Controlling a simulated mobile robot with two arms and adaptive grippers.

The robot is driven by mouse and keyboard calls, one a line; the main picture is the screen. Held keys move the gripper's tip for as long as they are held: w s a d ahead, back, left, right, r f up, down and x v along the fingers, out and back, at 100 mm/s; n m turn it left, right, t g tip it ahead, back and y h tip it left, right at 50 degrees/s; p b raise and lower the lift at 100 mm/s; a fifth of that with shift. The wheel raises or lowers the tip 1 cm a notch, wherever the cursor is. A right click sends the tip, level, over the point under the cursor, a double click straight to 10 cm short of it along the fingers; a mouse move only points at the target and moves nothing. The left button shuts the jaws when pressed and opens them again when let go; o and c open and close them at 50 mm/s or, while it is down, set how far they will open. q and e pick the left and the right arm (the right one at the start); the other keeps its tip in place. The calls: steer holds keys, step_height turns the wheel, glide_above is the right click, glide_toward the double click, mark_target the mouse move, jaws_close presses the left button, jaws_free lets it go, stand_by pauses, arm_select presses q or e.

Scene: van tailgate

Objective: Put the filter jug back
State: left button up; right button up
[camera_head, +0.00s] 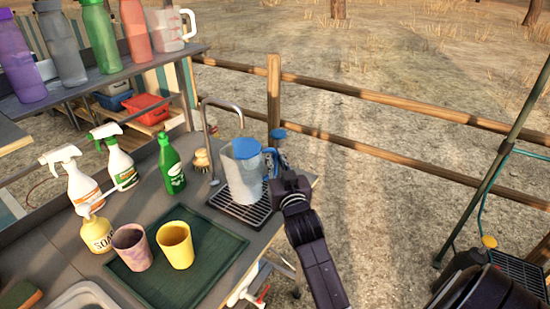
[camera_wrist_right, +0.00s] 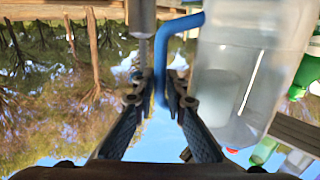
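The filter jug (camera_head: 243,177) is clear with a blue lid and handle. It is upright over the black slatted drip tray (camera_head: 236,212) beside the tap; I cannot tell if its base touches the tray. My right gripper (camera_head: 282,172) is at the handle on the jug's right side. In the right wrist view the jug (camera_wrist_right: 245,65) fills the right side, and the blue handle (camera_wrist_right: 160,90) runs between the fingertips of the right gripper (camera_wrist_right: 162,88), which look closed on it. My left gripper is not in view.
The tap (camera_head: 208,130) stands behind the jug. A green bottle (camera_head: 171,165), a brush (camera_head: 201,160) and spray bottles (camera_head: 82,185) stand to the left. A green tray (camera_head: 200,290) holds two cups (camera_head: 176,245). The upper shelf (camera_head: 130,70) carries several bottles and a white jug (camera_head: 170,30).

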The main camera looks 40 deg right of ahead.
steer(key=shift+o, duration=1.3)
steer(key=shift+r, duration=0.1)
steer(key=shift+r, duration=0.2)
steer(key=b+v, duration=0.1)
steer(key=v, duration=1.1)
steer(key=shift+f, duration=0.15)
